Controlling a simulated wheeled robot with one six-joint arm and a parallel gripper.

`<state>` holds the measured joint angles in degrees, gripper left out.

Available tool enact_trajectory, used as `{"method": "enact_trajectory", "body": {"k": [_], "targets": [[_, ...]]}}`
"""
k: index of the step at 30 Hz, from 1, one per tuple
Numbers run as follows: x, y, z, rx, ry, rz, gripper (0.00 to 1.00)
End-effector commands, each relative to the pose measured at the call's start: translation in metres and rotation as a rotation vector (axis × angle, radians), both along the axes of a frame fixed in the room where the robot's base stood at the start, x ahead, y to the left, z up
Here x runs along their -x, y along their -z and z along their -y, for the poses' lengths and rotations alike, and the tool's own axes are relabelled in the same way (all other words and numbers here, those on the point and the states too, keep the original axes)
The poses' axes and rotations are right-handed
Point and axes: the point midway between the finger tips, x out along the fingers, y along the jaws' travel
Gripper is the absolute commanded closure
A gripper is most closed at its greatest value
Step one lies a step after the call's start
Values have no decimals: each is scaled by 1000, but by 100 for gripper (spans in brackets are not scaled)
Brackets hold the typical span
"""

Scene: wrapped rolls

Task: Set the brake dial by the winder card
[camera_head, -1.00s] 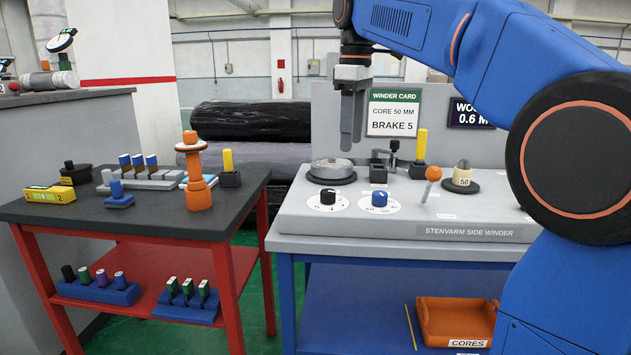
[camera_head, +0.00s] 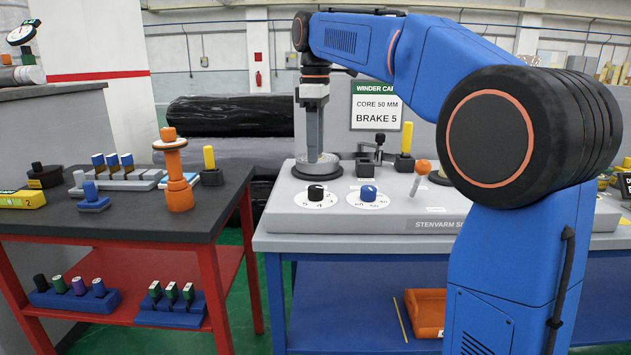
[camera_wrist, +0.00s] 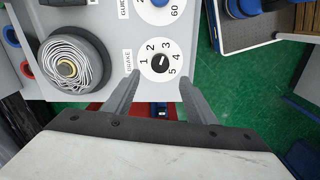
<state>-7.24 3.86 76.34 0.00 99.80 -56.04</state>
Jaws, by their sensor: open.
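The winder card (camera_head: 376,108) reads core 50 mm, brake 5. The brake dial is a black knob (camera_head: 316,191) on a white disc at the front left of the winder top. In the wrist view the dial (camera_wrist: 160,63) has numbers 1 to 5 and a "BRAKE" label. A pale mark on the knob appears to point toward the 3–4 side; the exact number is unclear. My gripper (camera_head: 315,152) hangs fingers down above the winder, behind the dial in the head view. Its fingers (camera_wrist: 160,90) are apart and empty, framing the dial's near side without touching the knob.
A blue-knobbed dial (camera_head: 368,193) sits right of the brake dial. A round chuck (camera_head: 318,168) lies behind it. An orange-topped lever (camera_head: 421,172) and a yellow-handled block (camera_head: 405,158) stand to the right. A red tool table (camera_head: 115,215) is on the left.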

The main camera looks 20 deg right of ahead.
Motion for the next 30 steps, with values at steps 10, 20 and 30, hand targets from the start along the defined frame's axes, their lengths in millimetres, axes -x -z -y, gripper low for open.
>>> {"method": "enact_trajectory", "body": {"k": [10, 20, 30], "targets": [[1, 60, 0, 0, 0, -2, 49], [0, 89, 0, 0, 0, 0, 49], [0, 91, 0, 0, 0, 0, 56]]}}
